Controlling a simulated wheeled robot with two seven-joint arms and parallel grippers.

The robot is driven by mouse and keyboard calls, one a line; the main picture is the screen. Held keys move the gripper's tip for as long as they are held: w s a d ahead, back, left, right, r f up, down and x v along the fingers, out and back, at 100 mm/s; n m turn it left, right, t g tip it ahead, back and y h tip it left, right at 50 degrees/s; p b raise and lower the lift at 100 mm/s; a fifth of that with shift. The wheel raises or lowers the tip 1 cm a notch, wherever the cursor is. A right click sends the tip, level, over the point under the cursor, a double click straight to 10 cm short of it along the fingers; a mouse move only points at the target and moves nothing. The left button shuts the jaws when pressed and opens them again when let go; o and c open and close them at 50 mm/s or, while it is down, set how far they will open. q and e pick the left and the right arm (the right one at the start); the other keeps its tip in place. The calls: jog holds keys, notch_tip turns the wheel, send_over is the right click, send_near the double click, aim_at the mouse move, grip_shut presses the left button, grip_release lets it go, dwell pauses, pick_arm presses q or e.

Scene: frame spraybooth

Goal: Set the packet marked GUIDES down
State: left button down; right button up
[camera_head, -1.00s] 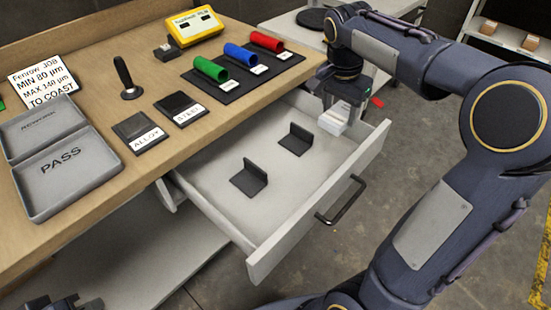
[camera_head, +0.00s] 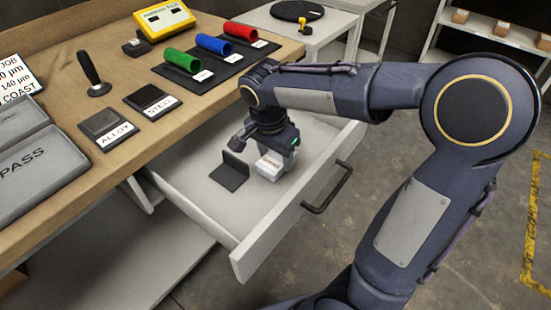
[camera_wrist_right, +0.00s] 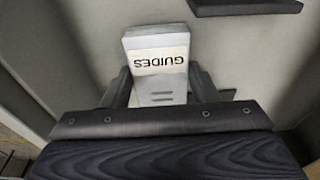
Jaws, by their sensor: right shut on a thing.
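The packet marked GUIDES is a white block (camera_head: 269,167) at my right gripper (camera_head: 276,148), inside the open drawer (camera_head: 200,205). In the right wrist view the packet (camera_wrist_right: 157,50) stands between the fingers of the right gripper (camera_wrist_right: 160,88), its GUIDES label upside down. The gripper is shut on it. I cannot tell whether the packet touches the drawer floor. A dark L-shaped divider (camera_head: 231,171) stands in the drawer just left of the packet. A dark piece (camera_wrist_right: 245,5) shows at the top of the wrist view. My left gripper is out of view.
The drawer's front wall and handle (camera_head: 328,189) lie to the packet's right. The wooden bench (camera_head: 60,190) above the drawer holds ALLOY (camera_head: 106,128) and STEEL (camera_head: 150,99) blocks and coloured tubes (camera_head: 212,43). Bare drawer floor shows nearer me.

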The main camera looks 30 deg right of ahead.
aim_at(271, 164)
jog(key=shift+f, duration=0.35)
jog(key=shift+f, duration=0.25)
jog(key=o, duration=1)
jog(key=shift+r, duration=0.1)
notch_tip(271, 164, up, 12)
jog(key=a+p, duration=0.1)
jog(key=p, duration=0.2)
jog(key=shift+s+a+p, duration=0.3)
jog(key=shift+s+p, duration=0.05)
jog(key=shift+p, duration=0.05)
